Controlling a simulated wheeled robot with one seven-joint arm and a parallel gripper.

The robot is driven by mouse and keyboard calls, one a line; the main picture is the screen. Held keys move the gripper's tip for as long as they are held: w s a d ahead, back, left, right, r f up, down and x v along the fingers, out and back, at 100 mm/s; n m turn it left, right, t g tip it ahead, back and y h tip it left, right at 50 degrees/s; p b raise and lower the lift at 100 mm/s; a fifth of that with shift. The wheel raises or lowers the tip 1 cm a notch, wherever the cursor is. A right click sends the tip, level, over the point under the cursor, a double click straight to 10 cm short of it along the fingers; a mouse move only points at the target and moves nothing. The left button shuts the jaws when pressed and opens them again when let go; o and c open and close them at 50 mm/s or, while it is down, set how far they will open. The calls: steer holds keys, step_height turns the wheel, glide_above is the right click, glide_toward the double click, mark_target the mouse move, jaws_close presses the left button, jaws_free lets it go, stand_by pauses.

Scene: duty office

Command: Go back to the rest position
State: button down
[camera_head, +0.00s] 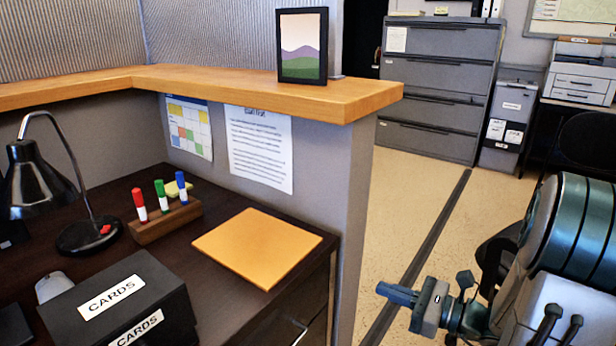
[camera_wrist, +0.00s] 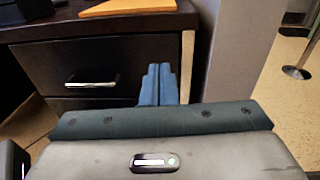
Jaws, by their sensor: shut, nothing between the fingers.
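My gripper (camera_head: 384,290) is at the lower right in the head view, held over the floor to the right of the desk and partition, clear of both. Its blue fingers point left and are together, with nothing between them. In the wrist view the closed fingers (camera_wrist: 159,72) show in front of the dark desk drawers (camera_wrist: 85,75), near the desk's right end. My arm fills the lower right of the head view.
The dark desk (camera_head: 215,290) holds an orange folder (camera_head: 257,246), a marker holder (camera_head: 165,220), a black lamp (camera_head: 38,182) and a black cards box (camera_head: 120,305). A partition ledge (camera_head: 350,97) carries a picture frame (camera_head: 302,45). Filing cabinets (camera_head: 440,85) stand behind open floor (camera_head: 420,200).

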steer(key=s+a+r+n+g+h+p, duration=0.5)
steer(key=s+a+r+n+g+p, duration=0.65)
steer(key=r+n+p, duration=0.3)
steer(key=s+d+r+n+t+h+p, duration=0.1)
steer(key=d+r+n+h+p, duration=0.1)
steer(key=r+n+h+p, duration=0.2)
steer(key=s+d+r+n+t+h+p, duration=0.1)
steer(key=r+n+h+p, duration=0.3)
steer(key=r+p, duration=0.6)
step_height(320, 180, up, 3)
steer(key=shift+d+f+n+t+h, duration=0.1)
steer(key=shift+d+n+t+h, duration=0.3)
steer(key=shift+d+n+t, duration=0.65)
steer(key=shift+a+g, duration=0.2)
steer(key=shift+g, duration=0.1)
